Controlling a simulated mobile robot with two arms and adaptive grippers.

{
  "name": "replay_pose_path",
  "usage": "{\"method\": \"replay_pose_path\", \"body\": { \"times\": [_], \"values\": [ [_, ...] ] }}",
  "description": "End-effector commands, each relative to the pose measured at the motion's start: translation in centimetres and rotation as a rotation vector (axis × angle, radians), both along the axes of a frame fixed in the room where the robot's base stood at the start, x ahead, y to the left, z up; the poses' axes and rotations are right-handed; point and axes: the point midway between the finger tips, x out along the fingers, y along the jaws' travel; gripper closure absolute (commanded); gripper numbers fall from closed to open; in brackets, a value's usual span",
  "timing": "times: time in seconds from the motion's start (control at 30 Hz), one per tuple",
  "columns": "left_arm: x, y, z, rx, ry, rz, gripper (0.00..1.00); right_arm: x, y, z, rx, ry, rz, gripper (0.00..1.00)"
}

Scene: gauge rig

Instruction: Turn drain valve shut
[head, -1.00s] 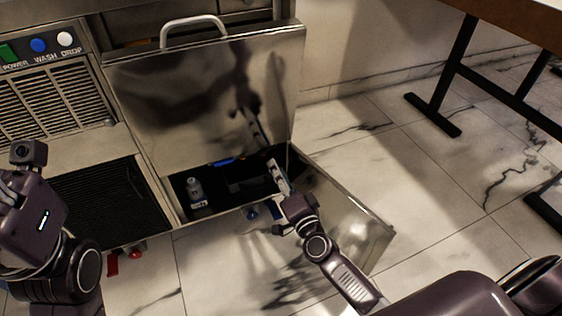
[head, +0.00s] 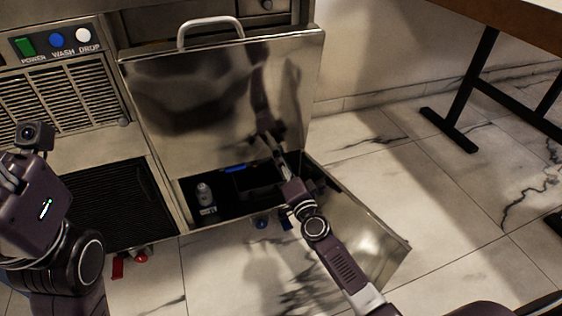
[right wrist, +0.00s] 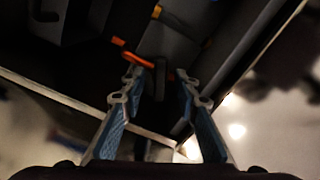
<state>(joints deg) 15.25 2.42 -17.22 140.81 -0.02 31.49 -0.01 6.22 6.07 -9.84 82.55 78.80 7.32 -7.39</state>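An orange handle (right wrist: 132,55), possibly the drain valve's, shows in the right wrist view beside the tip of the left finger; I cannot tell if they touch. My right gripper (right wrist: 158,88) is open, with its two fingers apart and a dark upright part behind the gap. In the head view the right gripper (head: 280,152) reaches into the dark open compartment (head: 228,212) under the raised steel lid, and the handle is not discernible there. My left gripper (head: 8,182) is at the left edge, partly cut off, away from the compartment.
The raised steel lid (head: 190,95) stands behind the right gripper. A small bottle (head: 205,196) stands in the compartment. Red (head: 140,256) and blue (head: 262,222) fittings show under the front edge. A table leg (head: 470,95) stands at right; the floor between is clear.

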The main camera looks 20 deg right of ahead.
Motion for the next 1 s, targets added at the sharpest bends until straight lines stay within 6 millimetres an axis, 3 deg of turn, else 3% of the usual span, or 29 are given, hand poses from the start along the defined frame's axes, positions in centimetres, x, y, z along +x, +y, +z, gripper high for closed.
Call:
{"method": "replay_pose_path", "body": {
  "times": [0.03, 0.3, 0.57, 1.0],
  "values": [
    [0.01, 0.0, 0.01, 0.0, 0.0, 0.0, 0.6, -0.01, 0.0, 0.0, 0.0, 0.0, 0.0, 0.72],
    [0.01, 0.0, 0.0, 0.0, 0.0, 0.0, 0.6, -0.03, -0.01, -0.01, 0.0, 0.0, 0.0, 1.0],
    [0.01, 0.0, -0.01, 0.0, 0.001, 0.0, 0.6, -0.04, -0.01, -0.03, 0.046, 0.002, 0.0, 1.0],
    [0.09, -0.03, -0.1, 0.001, 0.004, 0.0, 0.6, -0.04, -0.01, -0.05, 0.429, 0.016, -0.001, 1.0]
  ]
}}
